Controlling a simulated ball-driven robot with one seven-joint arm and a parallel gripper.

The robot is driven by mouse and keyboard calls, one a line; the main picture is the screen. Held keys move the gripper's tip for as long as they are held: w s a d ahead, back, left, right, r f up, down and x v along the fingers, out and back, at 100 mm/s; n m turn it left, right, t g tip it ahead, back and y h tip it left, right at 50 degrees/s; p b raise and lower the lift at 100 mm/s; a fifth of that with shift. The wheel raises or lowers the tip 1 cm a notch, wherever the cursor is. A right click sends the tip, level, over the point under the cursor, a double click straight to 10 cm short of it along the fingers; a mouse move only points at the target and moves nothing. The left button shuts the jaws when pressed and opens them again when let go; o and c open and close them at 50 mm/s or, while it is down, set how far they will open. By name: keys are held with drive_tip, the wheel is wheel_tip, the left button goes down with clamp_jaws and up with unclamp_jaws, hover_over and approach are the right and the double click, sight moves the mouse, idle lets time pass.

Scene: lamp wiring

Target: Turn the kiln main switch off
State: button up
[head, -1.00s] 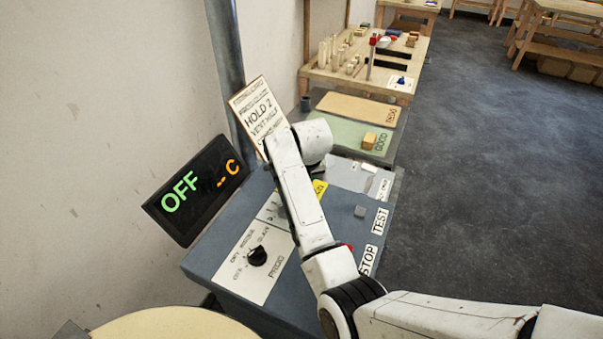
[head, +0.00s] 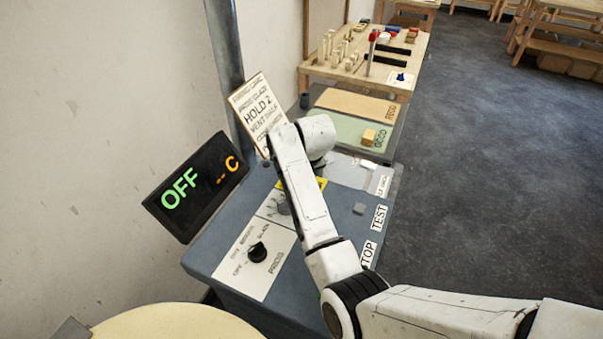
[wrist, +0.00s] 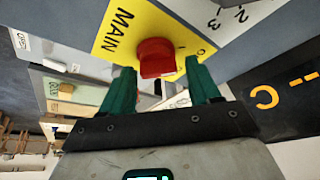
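The kiln main switch is a red knob (wrist: 157,57) on a yellow plate marked MAIN (wrist: 118,38) in the wrist view. In the head view only an edge of the yellow plate (head: 321,183) shows past my arm, and the red knob is hidden. My gripper (wrist: 159,76) has two green fingers, one on each side of the red knob near their tips. They are spread, with gaps to the knob, and hold nothing. I cannot tell the knob's exact setting. The kiln display (head: 195,187) reads OFF in green and "-- C" in orange.
A black dial (head: 257,253) sits on a white plate on the blue-grey panel (head: 222,258). A grey button (head: 359,208) and TEST label lie right of my arm. A HOLD 2 sign (head: 259,112) stands behind. A green mat (head: 345,136) with a wooden block lies beyond.

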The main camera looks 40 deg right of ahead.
drive_tip(key=shift+o, duration=0.5)
drive_tip(key=b+v, duration=0.1)
drive_tip(key=v, duration=0.9)
drive_tip(key=shift+r+b, duration=0.35)
drive_tip(key=shift+s+a, duration=0.1)
